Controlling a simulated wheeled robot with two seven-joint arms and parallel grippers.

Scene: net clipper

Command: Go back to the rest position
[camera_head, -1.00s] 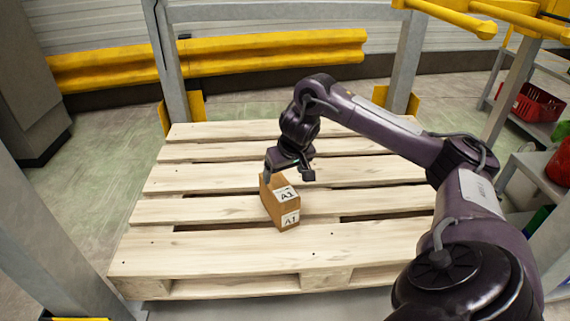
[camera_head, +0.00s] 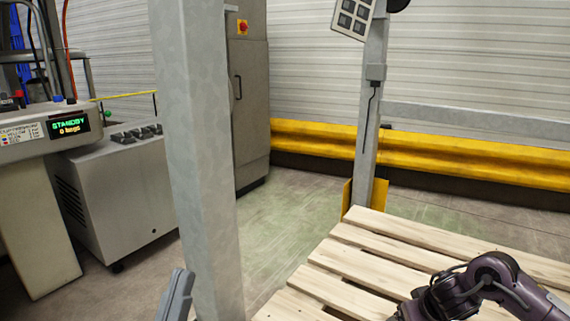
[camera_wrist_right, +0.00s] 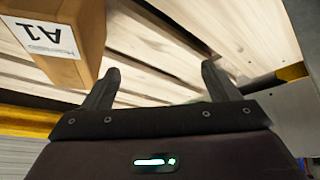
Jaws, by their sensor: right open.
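In the right wrist view my right gripper (camera_wrist_right: 160,78) is open, with its two dark fingers apart and nothing between them. A brown cardboard box (camera_wrist_right: 72,62) with a white A1 label, upside down in this view, is at the upper left, outside the fingers. In the head view my right arm shows at the bottom right; its gripper is mostly cut off by the lower edge, and the box is out of frame.
The wooden pallet (camera_head: 366,268) fills the lower right. A grey post (camera_head: 195,150) stands left of it. A machine with a STANDBY display (camera_head: 68,126) and a grey cabinet (camera_head: 250,100) are at the left. A yellow guard rail (camera_head: 470,162) runs along the wall.

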